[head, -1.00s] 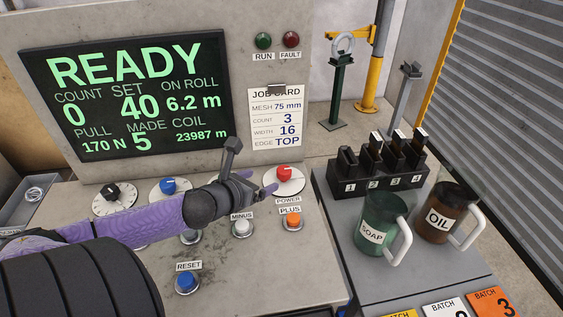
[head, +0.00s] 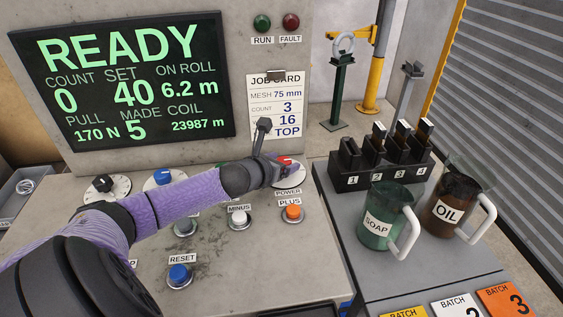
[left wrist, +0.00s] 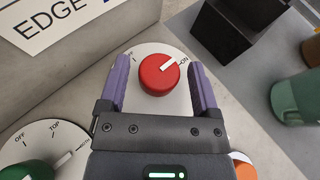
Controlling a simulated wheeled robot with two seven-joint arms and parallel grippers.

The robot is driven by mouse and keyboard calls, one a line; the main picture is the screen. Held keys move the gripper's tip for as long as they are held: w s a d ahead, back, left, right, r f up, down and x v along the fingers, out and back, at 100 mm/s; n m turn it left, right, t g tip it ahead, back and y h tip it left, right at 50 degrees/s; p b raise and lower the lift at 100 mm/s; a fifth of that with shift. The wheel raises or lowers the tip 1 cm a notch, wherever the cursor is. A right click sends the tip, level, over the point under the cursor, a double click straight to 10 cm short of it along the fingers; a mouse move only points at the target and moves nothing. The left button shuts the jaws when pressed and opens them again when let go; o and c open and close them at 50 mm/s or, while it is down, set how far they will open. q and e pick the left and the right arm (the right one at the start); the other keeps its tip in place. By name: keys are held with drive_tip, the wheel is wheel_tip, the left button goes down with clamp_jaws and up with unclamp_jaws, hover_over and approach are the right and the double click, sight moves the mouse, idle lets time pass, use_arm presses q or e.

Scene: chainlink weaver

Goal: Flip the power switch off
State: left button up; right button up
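The power switch is a red knob (left wrist: 160,75) on a round white dial in the left wrist view. Its white pointer line points toward the ON mark at the upper right. In the head view the red knob (head: 285,161) is partly hidden by my gripper, above the POWER label (head: 288,193). My left gripper (left wrist: 161,88) is open, with a purple finger on each side of the knob and visible gaps between. In the head view my left gripper (head: 288,169) is at the dial. My right gripper is not in view.
Beside the switch are a blue knob (head: 163,177), a black knob (head: 103,184), an orange PLUS button (head: 292,212) and a MINUS button (head: 238,218). The screen (head: 125,85) reads READY. SOAP (head: 375,225) and OIL (head: 446,208) jugs stand on the grey bench to the right.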

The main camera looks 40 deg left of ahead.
use_arm(q)
clamp_jaws()
